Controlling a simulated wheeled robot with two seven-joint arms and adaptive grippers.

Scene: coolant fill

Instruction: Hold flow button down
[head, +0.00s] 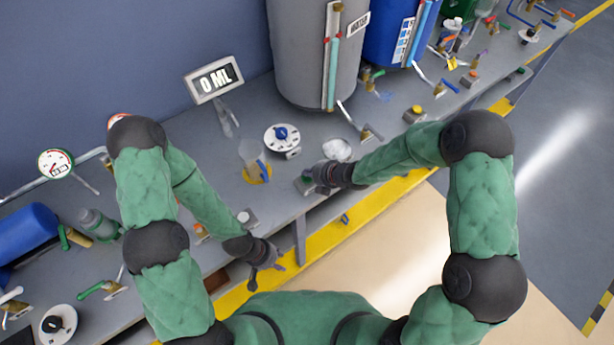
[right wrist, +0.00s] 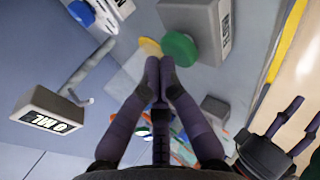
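A grey box with a round green button (right wrist: 180,50) is near the top middle of the right wrist view. In the head view the box (head: 303,185) sits at the bench's front edge, partly behind my right gripper (head: 315,178). My right gripper's fingers (right wrist: 160,64) are together and empty, with their tips right beside the button; I cannot tell if they touch it. The display (head: 214,79) reads 0 ML. A clear cup (head: 250,154) stands on a yellow base (head: 258,173) left of the box. My left gripper (head: 272,265) is open and empty off the bench's front edge.
A dial with a blue knob (head: 282,134) sits behind the box. A large grey tank (head: 300,60) and a blue tank (head: 385,35) stand at the back. Several valves line the bench.

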